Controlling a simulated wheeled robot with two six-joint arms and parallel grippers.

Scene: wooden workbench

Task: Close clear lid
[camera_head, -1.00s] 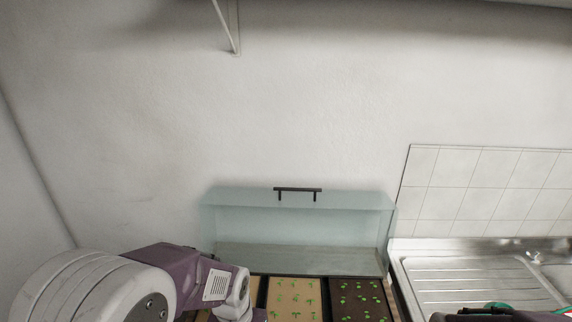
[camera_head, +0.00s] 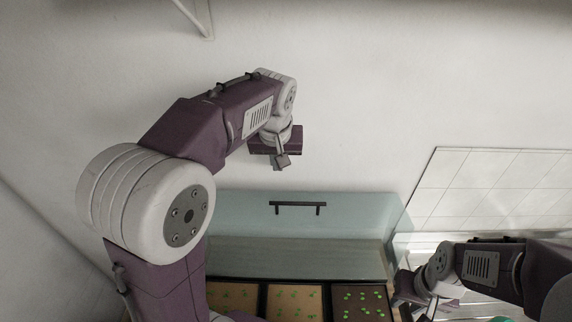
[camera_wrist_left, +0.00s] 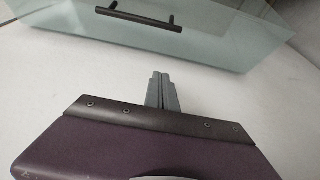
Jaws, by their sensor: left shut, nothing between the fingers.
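The clear lid (camera_head: 340,215) stands raised and open behind the planter box, with a dark bar handle (camera_head: 297,205) along its upper part. The lid (camera_wrist_left: 215,35) and its handle (camera_wrist_left: 140,17) also show in the left wrist view. My left gripper (camera_head: 281,161) is raised above and behind the lid's top edge, near the wall. It is shut and empty, and its closed fingers (camera_wrist_left: 161,90) are apart from the lid in the wrist view. My right arm is at the lower right over the sink side; its fingers are not clear.
The planter box below the lid holds trays of small green seedlings (camera_head: 292,300). A metal sink (camera_head: 408,255) and wall tiles (camera_head: 480,190) are at the right. A white wall (camera_head: 400,100) stands close behind; a bracket (camera_head: 195,18) hangs at the top.

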